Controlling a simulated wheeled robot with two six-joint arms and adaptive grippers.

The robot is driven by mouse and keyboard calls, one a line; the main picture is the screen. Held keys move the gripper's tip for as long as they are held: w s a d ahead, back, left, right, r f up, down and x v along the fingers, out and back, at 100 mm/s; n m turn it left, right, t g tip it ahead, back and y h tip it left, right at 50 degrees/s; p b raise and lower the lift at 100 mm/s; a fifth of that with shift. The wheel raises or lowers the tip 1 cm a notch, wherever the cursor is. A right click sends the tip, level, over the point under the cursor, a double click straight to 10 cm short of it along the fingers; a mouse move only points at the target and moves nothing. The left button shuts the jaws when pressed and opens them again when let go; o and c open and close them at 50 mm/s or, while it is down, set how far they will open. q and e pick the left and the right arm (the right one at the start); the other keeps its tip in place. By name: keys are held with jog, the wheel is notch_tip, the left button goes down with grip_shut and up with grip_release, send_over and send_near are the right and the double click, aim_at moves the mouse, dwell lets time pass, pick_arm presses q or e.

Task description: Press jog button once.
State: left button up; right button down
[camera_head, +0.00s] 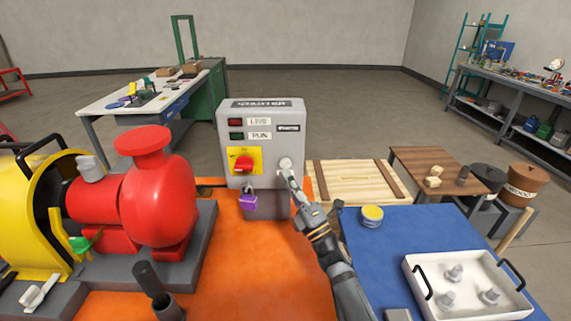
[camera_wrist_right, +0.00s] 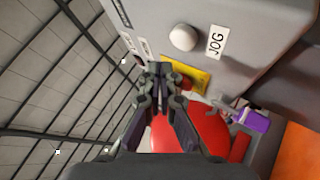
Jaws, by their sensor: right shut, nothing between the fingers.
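The grey control box (camera_head: 262,125) stands at the back edge of the orange skid. Its jog button is a round white knob (camera_wrist_right: 183,38) beside a JOG label (camera_wrist_right: 216,42); in the head view the pale knob (camera_head: 285,163) is low on the right of the box face. My right gripper (camera_head: 291,176) is shut and empty, its tips just in front of and below the knob in the head view. In the wrist view the closed fingertips (camera_wrist_right: 160,70) appear apart from the knob, which is fully visible. My left gripper is not in view.
The box carries a red switch (camera_head: 243,164) on a yellow plate and a purple padlock (camera_head: 249,200) below it. A red pump (camera_head: 157,200) stands to the left. A blue table (camera_head: 400,246) with a white tray (camera_head: 444,293) and a yellow tin (camera_head: 372,215) is at right.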

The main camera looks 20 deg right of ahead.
jog(key=shift+s+a+p, duration=0.15)
jog(key=shift+s+a, duration=0.1)
jog(key=shift+s, duration=0.6)
jog(key=shift+s+a+p, duration=0.15)
jog(key=shift+s+a, duration=0.1)
jog(key=shift+s, duration=0.55)
